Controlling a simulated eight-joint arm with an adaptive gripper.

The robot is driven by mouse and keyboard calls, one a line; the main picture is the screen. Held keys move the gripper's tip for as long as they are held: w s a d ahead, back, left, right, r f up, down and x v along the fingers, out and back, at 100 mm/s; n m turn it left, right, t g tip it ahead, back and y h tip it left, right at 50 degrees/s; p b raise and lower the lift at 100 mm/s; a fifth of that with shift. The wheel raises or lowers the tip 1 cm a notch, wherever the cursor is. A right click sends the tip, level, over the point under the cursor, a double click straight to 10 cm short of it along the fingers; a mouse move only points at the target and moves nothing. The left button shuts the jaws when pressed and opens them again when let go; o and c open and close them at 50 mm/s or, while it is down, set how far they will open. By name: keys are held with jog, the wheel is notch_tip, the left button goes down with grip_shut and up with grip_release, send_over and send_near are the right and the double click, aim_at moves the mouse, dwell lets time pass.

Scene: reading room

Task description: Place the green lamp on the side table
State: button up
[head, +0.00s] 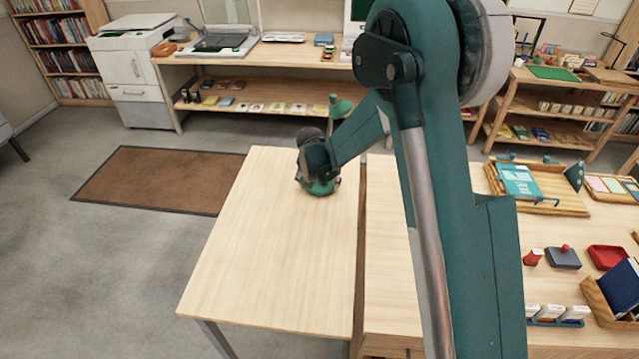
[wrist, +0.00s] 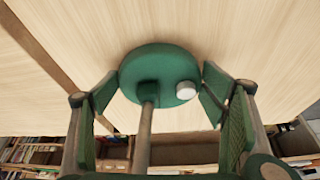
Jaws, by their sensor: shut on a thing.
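The green lamp (head: 322,187) is at the far end of the pale wooden side table (head: 265,250), base down. Its green shade (head: 340,108) shows above and behind my arm; my gripper and wrist hide most of the stem. My gripper (head: 318,170) is shut on the lamp, low down near its base. In the wrist view the round green lamp base (wrist: 165,62) with a pale knob lies between the two green finger pads (wrist: 160,95). The base is at or very near the tabletop; I cannot tell whether it touches.
A desk (head: 385,290) adjoins the side table's right side, with a narrow dark gap between. It carries a wooden tray (head: 560,200), a red tray (head: 608,258) and stationery. The near part of the side table is bare. A brown mat (head: 150,178) lies on the floor left.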

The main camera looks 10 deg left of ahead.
jog(key=o, duration=1.7)
jog(key=shift+o, duration=0.2)
jog(key=shift+r, duration=0.15)
jog(key=p+v, duration=0.1)
jog(key=v, duration=1)
jog(key=shift+s+r, duration=0.25)
jog(key=shift+r, duration=0.1)
